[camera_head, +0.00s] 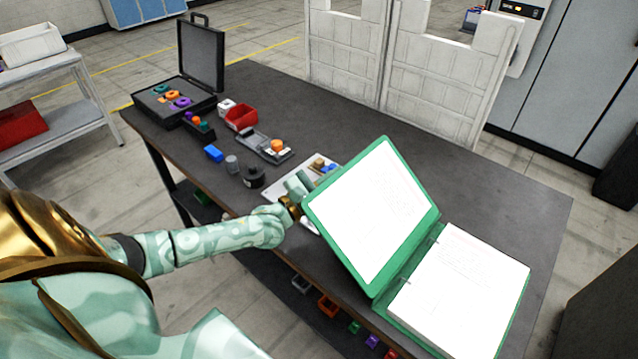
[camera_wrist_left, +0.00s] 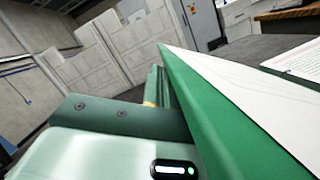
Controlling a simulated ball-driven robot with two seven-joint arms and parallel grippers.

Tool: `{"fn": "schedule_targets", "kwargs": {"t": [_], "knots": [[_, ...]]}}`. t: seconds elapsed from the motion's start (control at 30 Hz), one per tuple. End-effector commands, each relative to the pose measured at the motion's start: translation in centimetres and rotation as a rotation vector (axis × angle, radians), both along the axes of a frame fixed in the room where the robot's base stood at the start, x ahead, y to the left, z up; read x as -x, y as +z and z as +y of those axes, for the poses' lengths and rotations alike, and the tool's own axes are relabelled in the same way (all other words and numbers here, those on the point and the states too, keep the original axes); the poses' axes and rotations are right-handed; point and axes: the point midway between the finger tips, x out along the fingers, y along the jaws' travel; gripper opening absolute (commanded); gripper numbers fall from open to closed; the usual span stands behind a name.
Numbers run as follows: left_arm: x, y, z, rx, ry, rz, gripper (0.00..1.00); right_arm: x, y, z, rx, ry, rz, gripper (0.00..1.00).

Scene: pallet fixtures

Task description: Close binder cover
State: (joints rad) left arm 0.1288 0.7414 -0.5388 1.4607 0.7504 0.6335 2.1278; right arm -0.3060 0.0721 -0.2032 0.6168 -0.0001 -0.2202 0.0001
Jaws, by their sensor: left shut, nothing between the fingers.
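A green binder stands open at the front right of the dark table. Its cover (camera_head: 372,210) is raised and tilted, with a white sheet on its inner face. The page stack (camera_head: 462,290) lies flat in the other half. My left gripper (camera_head: 300,190) is shut and empty at the left edge of the raised cover, on its outer side. In the left wrist view the cover (camera_wrist_left: 215,110) runs close along the gripper (camera_wrist_left: 155,95); whether they touch is hard to tell. The fingertips are partly hidden behind the cover in the head view. My right gripper is not in view.
A white tray (camera_head: 330,175) with small parts lies just behind the left gripper. An open black case (camera_head: 180,100), a red bin (camera_head: 241,117) and small parts stand at the far left of the table (camera_head: 500,190). The table's right side is clear. White panels (camera_head: 400,70) stand behind it.

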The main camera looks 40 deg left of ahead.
Motion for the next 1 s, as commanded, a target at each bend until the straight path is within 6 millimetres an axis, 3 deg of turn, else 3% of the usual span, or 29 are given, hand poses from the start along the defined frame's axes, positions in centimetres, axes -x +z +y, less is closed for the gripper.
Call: {"fn": "schedule_targets", "kwargs": {"t": [0.2, 0.67, 0.87, 1.0], "knots": [[-1.5, 0.2, -0.4, 0.000, 0.000, 0.001, 0.00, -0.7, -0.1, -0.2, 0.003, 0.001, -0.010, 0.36], [-1.5, 0.6, -0.5, -0.011, -0.001, 0.001, 0.00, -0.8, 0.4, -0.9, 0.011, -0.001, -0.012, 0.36], [-1.5, 2.5, -1.5, -0.071, -0.001, -0.006, 0.00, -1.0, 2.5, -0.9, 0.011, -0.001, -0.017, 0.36], [-1.3, 4.7, -2.9, -0.159, -0.001, -0.013, 0.00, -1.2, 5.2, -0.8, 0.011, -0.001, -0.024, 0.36]]}}
